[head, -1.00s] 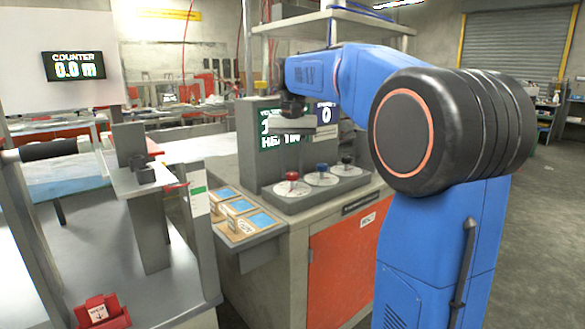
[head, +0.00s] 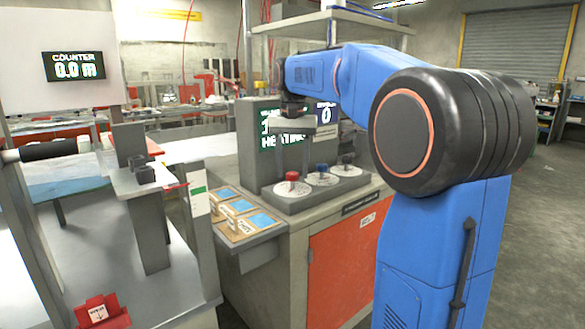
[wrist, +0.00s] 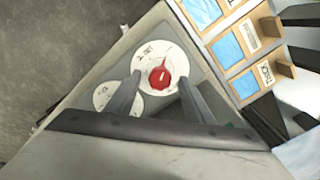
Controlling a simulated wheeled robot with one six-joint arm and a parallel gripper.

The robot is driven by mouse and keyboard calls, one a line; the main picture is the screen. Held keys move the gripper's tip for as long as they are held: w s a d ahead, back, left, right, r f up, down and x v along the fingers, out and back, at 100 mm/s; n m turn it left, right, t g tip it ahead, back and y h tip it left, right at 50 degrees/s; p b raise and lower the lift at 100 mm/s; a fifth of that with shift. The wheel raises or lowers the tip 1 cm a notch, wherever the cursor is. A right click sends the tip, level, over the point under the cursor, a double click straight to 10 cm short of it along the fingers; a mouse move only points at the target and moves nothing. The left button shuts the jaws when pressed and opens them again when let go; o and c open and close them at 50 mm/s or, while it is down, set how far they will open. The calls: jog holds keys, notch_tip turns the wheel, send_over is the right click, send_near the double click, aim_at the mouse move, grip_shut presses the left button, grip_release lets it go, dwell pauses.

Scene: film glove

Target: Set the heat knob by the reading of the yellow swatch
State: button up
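A red knob (head: 292,176) sits on a white dial at the left end of the grey knob panel. A blue knob (head: 322,168) and a black knob (head: 347,160) sit on dials to its right. My gripper (head: 292,160) hangs pointing down over the red knob. In the wrist view, the red knob (wrist: 161,78) shows between the two spread fingers, with a gap on each side. The gripper is open and empty. I cannot make out a yellow swatch; the visible sample cards (head: 260,221) look blue.
A dark display (head: 285,141) behind the knobs reads "HEATING", partly hidden by my gripper. Sample holders with labels (wrist: 265,73) lie beside the knob panel. A counter screen (head: 73,66) reads 0.0 m. A red holder (head: 102,312) stands at lower left.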

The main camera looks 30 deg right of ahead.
aim_at(292, 173)
notch_tip(292, 173, up, 17)
jog(key=shift+r, duration=0.2)
dwell(0.6)
dwell(0.4)
jog(key=s+a+f+n+t, duration=0.1)
jog(key=s+a+f+n, duration=0.1)
jog(key=s+f, duration=0.8)
jog(key=s+a+f+n+t, duration=0.2)
jog(key=s+f, duration=0.8)
jog(key=f, duration=0.5)
jog(key=s+a+f+n+t, duration=0.1)
jog(key=s+a+f+n, duration=0.2)
jog(key=s+f, duration=0.7)
notch_tip(292, 173, down, 3)
jog(key=shift+s+a+f+t, duration=0.2)
jog(key=shift+a+t, duration=0.2)
jog(key=shift+a, duration=0.8)
